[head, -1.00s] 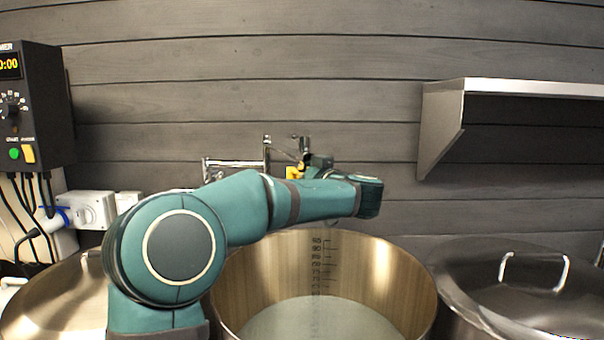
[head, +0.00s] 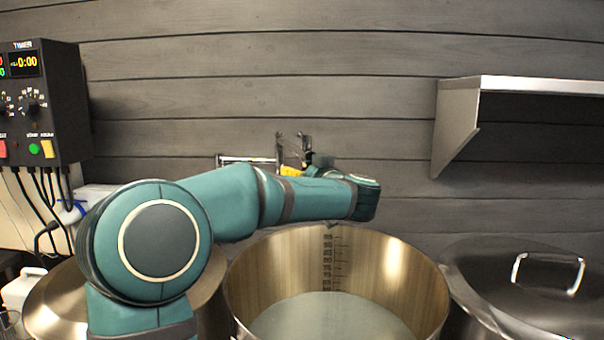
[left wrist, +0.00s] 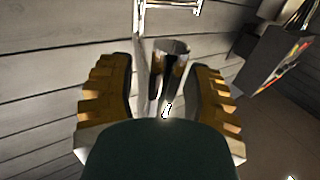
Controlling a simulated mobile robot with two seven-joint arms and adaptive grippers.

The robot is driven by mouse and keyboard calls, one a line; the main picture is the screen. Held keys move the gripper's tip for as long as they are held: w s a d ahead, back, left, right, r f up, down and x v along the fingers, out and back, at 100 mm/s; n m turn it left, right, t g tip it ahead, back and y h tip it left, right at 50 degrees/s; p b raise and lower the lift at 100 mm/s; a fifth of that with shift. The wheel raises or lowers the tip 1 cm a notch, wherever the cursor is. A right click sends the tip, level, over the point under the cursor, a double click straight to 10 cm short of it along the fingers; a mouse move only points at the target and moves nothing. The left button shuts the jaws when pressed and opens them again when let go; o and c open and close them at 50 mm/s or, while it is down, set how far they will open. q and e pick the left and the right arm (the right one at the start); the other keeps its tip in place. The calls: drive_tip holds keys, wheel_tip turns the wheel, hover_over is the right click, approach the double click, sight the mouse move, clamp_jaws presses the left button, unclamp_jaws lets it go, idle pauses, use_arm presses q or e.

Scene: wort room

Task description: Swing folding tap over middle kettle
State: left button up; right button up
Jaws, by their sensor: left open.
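The folding tap (head: 248,159) is a chrome jointed pipe on the wall, partly hidden behind my left arm in the head view. In the left wrist view a chrome pipe end of the tap (left wrist: 170,62) stands between the yellow ribbed fingers of my left gripper (left wrist: 158,92). The fingers are open, with gaps on both sides of the pipe. In the head view my left gripper (head: 292,171) is mostly hidden behind my arm. The middle kettle (head: 400,275) is open, with a marked scale inside and pale liquid at the bottom. My right gripper is not in view.
A lidded kettle (head: 530,285) stands at right and another steel lid (head: 60,300) at left, partly behind my arm. A timer box (head: 45,100) with cables hangs on the left wall. A steel shelf (head: 540,87) juts out at upper right.

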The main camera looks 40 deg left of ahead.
use_arm(q)
drive_tip(key=shift+d, duration=0.1)
drive_tip(key=v, duration=1.2)
